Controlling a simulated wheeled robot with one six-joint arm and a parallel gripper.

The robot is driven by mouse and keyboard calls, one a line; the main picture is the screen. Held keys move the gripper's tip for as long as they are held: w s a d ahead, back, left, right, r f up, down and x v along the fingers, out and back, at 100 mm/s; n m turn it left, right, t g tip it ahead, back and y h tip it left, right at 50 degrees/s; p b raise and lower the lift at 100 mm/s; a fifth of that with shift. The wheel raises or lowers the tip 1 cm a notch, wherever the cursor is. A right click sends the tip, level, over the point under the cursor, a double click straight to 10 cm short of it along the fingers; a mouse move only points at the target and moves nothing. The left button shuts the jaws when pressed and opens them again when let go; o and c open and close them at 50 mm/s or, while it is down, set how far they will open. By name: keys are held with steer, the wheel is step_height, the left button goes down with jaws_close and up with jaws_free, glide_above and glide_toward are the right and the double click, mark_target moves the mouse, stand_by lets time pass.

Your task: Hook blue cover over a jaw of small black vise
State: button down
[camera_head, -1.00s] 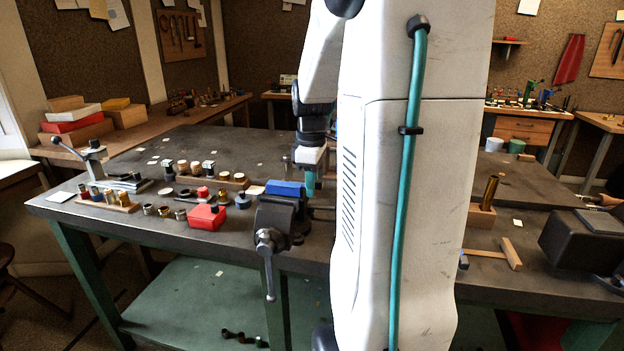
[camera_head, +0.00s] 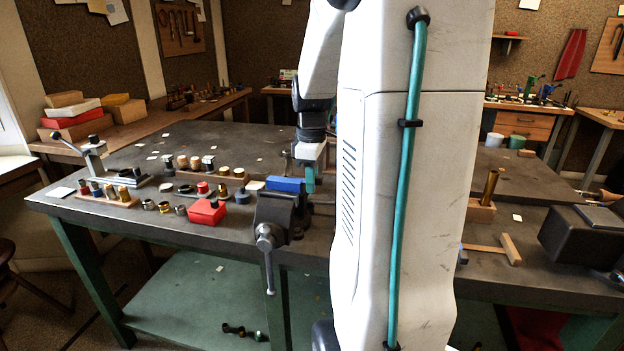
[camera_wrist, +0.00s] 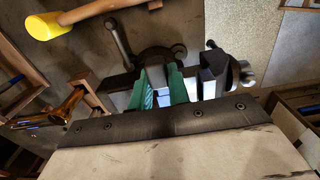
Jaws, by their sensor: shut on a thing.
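The small black vise (camera_head: 280,215) stands at the front edge of the dark workbench, its handle hanging down. A blue cover (camera_head: 286,184) shows at the top of the vise, beside the teal fingertips of my gripper (camera_head: 310,186). In the wrist view, the green fingers of my gripper (camera_wrist: 161,72) are close together around a pale bluish piece (camera_wrist: 162,97). Dark vise parts (camera_wrist: 228,72) are close on the right of the fingers. My arm hides the right side of the vise, and I cannot tell whether the cover is seated on a jaw.
A red box (camera_head: 207,211) and several small parts lie left of the vise. A wooden block with a brass piece (camera_head: 481,209) and a black machine (camera_head: 585,236) are at right. In the wrist view, a yellow-headed mallet (camera_wrist: 48,26) lies at upper left.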

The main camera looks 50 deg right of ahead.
steer(key=c, duration=1.3)
jaws_free()
steer(key=shift+o, duration=0.2)
steer(key=shift+r, duration=0.1)
step_height(320, 180, up, 8)
steer(key=shift+f, duration=0.2)
steer(key=shift+a+f+m, duration=0.1)
steer(key=shift+f+m, duration=0.05)
steer(key=shift+m, duration=0.65)
steer(key=s+a+f+m, duration=0.1)
steer(key=s+a, duration=0.3)
steer(key=a, duration=0.6)
steer(key=s+a+f+m+t, duration=0.1)
steer(key=s+a, duration=0.3)
steer(key=a, duration=0.6)
steer(key=s+a+f+m, duration=0.1)
steer(key=s+a, duration=0.3)
steer(key=a, duration=0.6)
steer(key=shift+s, duration=0.15)
